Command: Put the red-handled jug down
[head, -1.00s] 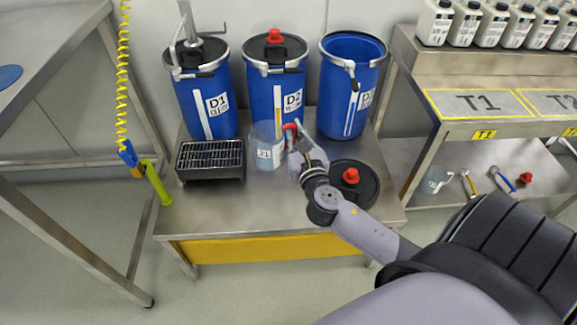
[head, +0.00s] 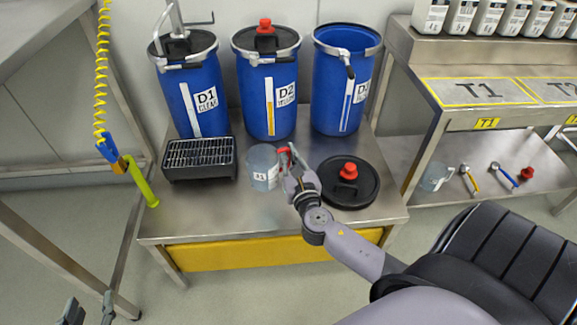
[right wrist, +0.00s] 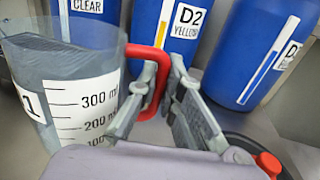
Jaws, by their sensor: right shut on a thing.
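The red-handled jug (head: 263,168) is a clear, upright plastic beaker with a white label. It is at the steel bench, right of the black grated tray; I cannot tell whether its base touches the top. My right gripper (head: 289,160) is shut on its red handle (right wrist: 148,76), on the jug's right side. In the right wrist view the jug (right wrist: 62,85) shows a millilitre scale, and the fingers (right wrist: 160,95) are either side of the handle. My left gripper (head: 90,311) shows only its fingertips at the bottom left, apart and empty.
The steel bench (head: 230,221) carries the black grated tray (head: 199,160), a black lid with red knob (head: 349,184), and blue drums D1 (head: 195,92), D2 (head: 268,90) and an open one (head: 342,90). Bare bench lies in front. A yellow coiled hose (head: 101,80) hangs left.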

